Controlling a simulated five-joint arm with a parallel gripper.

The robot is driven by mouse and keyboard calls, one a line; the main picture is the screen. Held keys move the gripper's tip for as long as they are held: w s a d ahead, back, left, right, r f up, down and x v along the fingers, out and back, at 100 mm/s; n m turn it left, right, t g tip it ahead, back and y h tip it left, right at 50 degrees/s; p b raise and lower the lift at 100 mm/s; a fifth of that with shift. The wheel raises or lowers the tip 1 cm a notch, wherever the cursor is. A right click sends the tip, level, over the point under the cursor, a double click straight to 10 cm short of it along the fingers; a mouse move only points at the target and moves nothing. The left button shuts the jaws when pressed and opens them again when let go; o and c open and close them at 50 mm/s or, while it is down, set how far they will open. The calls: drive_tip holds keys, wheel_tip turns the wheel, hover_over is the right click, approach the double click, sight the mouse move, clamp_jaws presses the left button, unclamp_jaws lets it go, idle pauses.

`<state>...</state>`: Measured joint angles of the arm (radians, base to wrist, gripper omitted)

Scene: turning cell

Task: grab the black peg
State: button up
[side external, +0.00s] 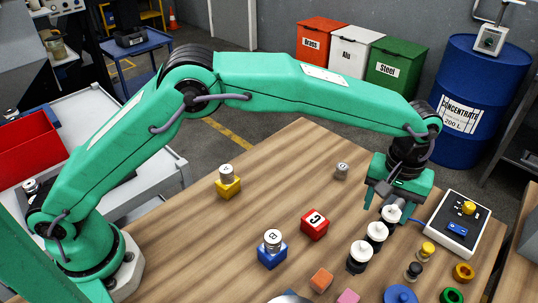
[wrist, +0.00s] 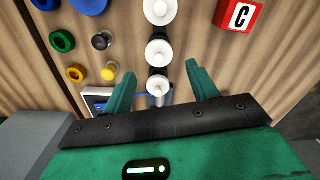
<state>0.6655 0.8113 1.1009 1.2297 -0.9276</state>
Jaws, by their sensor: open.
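The black peg (side external: 414,271) stands on the wooden table near the front right, beside a yellow peg (side external: 428,250). In the wrist view the black peg (wrist: 102,41) shows at upper left, outside the jaws, with the yellow peg (wrist: 109,72) just below it. My gripper (side external: 387,204) is open above the back end of a row of white-topped black pieces (side external: 359,256). In the wrist view its fingers (wrist: 159,75) are spread on either side of the nearest white top (wrist: 158,86). I cannot tell whether they touch it.
A control box (side external: 462,240) stands right of my gripper. Red block C (side external: 314,224) and blue block B (side external: 272,257) sit farther left. The table's back middle is mostly clear.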

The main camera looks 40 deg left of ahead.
sight(381, 224)
drive_tip(key=shift+d+f, duration=0.1)
drive_tip(key=shift+f, duration=3.45)
drive_tip(key=c, duration=1)
